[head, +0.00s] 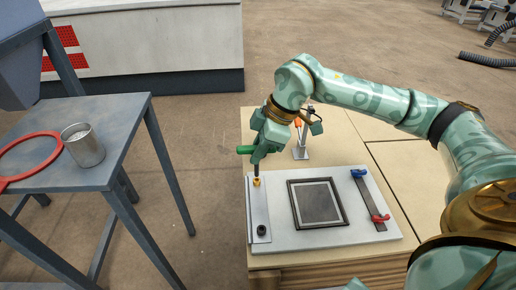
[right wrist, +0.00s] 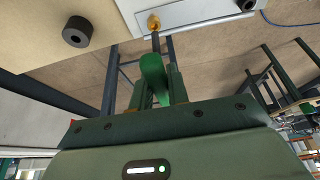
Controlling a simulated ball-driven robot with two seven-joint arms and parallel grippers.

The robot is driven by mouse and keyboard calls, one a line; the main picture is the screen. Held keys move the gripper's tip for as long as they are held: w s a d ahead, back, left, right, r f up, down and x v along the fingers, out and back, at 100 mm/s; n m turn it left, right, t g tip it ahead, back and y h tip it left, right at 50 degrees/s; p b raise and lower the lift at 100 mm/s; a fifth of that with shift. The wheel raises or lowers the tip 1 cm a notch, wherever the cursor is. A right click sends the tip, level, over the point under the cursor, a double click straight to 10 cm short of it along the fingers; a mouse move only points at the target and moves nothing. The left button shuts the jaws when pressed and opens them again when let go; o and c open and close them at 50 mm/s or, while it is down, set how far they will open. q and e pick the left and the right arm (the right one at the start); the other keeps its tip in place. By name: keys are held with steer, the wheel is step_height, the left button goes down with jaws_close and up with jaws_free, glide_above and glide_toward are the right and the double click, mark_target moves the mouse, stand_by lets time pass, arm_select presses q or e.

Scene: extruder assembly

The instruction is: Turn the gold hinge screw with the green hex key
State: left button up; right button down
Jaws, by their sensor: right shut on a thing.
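The gold hinge screw (head: 256,182) stands at the far end of a metal hinge strip (head: 258,206) along the left side of a light grey plate. It also shows in the right wrist view (right wrist: 153,22). The green hex key (head: 245,150) is in my right gripper (head: 257,154), which is shut on its green handle (right wrist: 153,76). The key's dark shaft (right wrist: 156,42) points at the screw, and its tip appears to meet the screw head; whether it is seated inside I cannot tell. My left gripper is not in view.
The plate (head: 300,238) also bears a dark-framed square (head: 318,202) and a dark bar (head: 368,200) with blue and red ends. A small stand (head: 300,150) is behind. A black ring (right wrist: 77,32) shows in the wrist view. A blue-grey table (head: 110,171) with a metal cup (head: 83,146) stands left.

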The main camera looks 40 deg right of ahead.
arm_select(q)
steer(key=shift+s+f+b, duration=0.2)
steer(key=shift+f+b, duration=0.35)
arm_select(e)
steer(key=shift+f, duration=1.15)
